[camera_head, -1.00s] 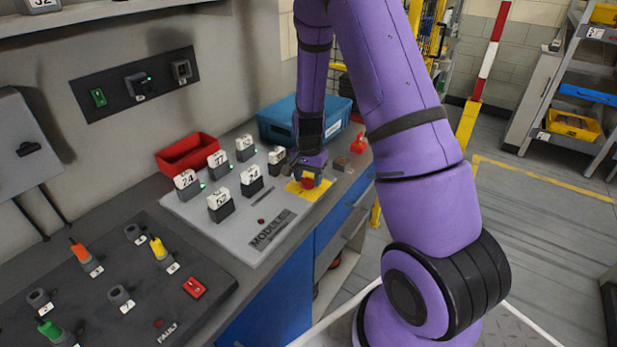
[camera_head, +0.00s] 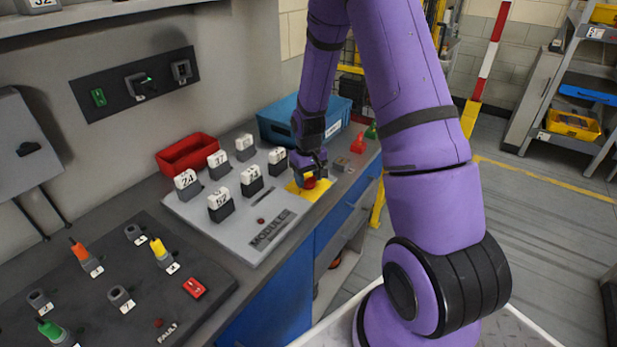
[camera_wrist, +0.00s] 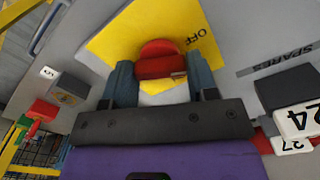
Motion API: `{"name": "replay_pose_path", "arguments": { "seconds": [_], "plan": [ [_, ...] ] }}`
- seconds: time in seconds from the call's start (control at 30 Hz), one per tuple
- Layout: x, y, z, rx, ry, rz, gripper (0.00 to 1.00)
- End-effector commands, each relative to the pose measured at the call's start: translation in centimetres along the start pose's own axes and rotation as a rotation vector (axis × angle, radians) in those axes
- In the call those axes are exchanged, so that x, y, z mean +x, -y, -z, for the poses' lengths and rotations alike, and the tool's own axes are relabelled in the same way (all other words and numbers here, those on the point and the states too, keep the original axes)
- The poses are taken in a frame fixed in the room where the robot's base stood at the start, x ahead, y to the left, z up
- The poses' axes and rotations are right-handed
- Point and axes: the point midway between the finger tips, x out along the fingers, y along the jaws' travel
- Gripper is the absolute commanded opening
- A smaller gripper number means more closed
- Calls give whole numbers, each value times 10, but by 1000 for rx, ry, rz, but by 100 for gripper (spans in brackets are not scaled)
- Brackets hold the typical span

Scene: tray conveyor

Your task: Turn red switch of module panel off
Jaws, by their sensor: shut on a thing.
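The module panel (camera_head: 262,215) is a grey board on the bench with several numbered modules. The red switch (camera_wrist: 161,60) sits on a yellow plate (camera_wrist: 110,45) marked OFF at the panel's right end. In the head view the red switch (camera_head: 309,183) shows just below my gripper (camera_head: 309,172). In the wrist view my gripper (camera_wrist: 164,84) has one finger on each side of the red knob and is shut on it. The fingertips and the lower part of the knob are partly hidden.
A blue bin (camera_head: 295,125) and a red bin (camera_head: 187,153) stand behind the panel. A red padlock (camera_head: 358,144) and a green one (camera_head: 371,131) are at the bench's far right. A dark fault panel (camera_head: 75,270) lies at the lower left.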

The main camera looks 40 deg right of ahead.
Motion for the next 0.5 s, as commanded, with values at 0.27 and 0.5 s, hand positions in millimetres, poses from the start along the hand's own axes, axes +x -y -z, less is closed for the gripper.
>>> {"name": "replay_pose_path", "arguments": {
  "seconds": [0.27, 0.5],
  "plan": [
    [0, 0, 0, -227, -1, 0, 30],
    [0, 0, 0, -364, -1, 0, 30]
  ]
}}
